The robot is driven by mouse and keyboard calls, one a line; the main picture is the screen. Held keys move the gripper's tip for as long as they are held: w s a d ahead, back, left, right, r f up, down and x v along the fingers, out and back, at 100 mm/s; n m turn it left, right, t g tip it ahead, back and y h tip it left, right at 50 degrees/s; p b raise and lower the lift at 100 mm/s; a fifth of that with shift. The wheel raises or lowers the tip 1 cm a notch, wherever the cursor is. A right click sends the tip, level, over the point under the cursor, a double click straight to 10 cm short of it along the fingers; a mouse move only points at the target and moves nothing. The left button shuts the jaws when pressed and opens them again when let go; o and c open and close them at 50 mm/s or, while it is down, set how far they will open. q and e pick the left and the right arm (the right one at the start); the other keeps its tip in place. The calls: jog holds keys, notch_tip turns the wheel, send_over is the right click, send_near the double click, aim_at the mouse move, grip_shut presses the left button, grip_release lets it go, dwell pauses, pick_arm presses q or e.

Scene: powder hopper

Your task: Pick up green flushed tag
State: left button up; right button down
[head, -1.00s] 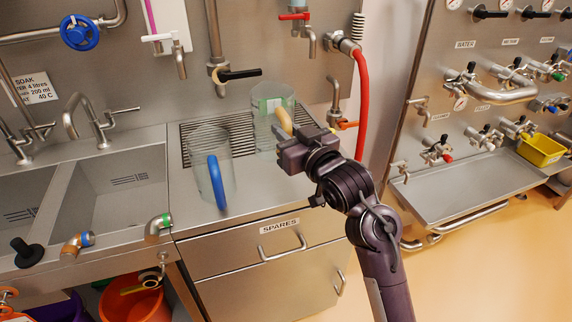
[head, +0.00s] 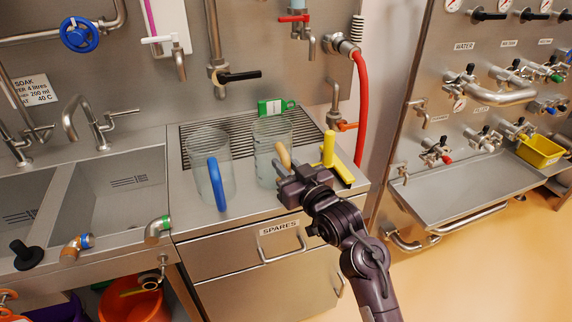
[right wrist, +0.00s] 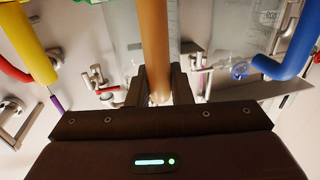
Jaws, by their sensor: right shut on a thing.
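The green tag (head: 277,106) has a white patch and sits at the back of the ribbed drainer, behind the clear jug with the tan handle (head: 270,138). My right gripper (head: 284,171) is shut on that jug's tan handle (head: 285,155). In the right wrist view the tan handle (right wrist: 155,45) stands between the jaws. The jug looks upright at the front of the drainer; whether its base touches the counter I cannot tell. My left gripper is not in view.
A clear jug with a blue handle (head: 216,184) stands to the left. A yellow T-shaped tool (head: 328,149) stands right of my gripper. A red hose (head: 362,105) hangs at the back right. The drainer (head: 310,130) is bare between tag and yellow tool.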

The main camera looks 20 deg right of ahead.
jog(key=c, duration=1.3)
grip_release()
